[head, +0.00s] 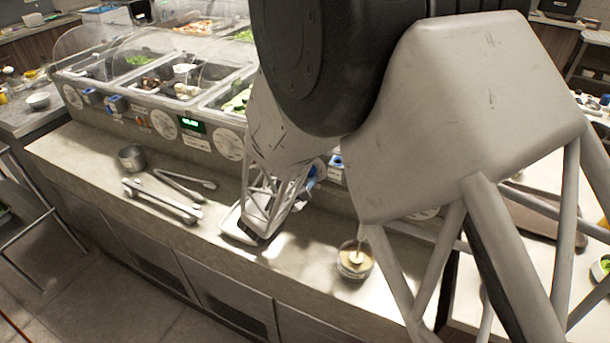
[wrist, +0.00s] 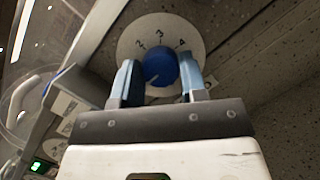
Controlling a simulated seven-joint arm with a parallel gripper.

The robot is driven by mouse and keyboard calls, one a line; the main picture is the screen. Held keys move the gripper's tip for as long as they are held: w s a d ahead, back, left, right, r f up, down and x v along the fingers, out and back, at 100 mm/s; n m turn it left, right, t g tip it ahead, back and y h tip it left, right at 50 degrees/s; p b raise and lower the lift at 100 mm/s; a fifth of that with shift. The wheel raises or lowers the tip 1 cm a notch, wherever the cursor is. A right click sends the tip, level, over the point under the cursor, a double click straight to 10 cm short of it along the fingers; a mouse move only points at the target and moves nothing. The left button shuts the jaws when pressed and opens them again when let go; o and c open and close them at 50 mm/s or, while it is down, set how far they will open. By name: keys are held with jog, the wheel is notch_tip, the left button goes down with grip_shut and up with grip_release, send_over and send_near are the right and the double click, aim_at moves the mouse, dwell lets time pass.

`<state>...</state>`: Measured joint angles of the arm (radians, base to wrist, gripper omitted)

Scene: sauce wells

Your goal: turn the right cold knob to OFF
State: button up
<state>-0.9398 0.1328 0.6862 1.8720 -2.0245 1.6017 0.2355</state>
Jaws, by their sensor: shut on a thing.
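In the wrist view a round blue knob (wrist: 160,58) sits on a white dial plate (wrist: 127,45) with the numbers 2, 3 and 4 along its top. A pale mark on the knob's face points to the lower left of the picture. My gripper (wrist: 159,69) is shut on the knob, with one light blue finger on each side. The OFF mark does not show; the fingers and palm cover the lower dial. In the head view my arm hides most of this part of the panel, and the gripped knob is not clear.
The counter's sloped front panel carries more dials (head: 163,124) and blue knobs (head: 116,103). A small sauce cup (head: 354,262) stands on the ledge below my arm. Food pans (head: 133,63) are above.

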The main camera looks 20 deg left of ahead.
jog(key=shift+n, duration=0.3)
jog(key=o, duration=0.9)
jog(key=shift+s, duration=0.1)
jog(key=shift+v, duration=3.8)
jog(key=shift+f, duration=0.1)
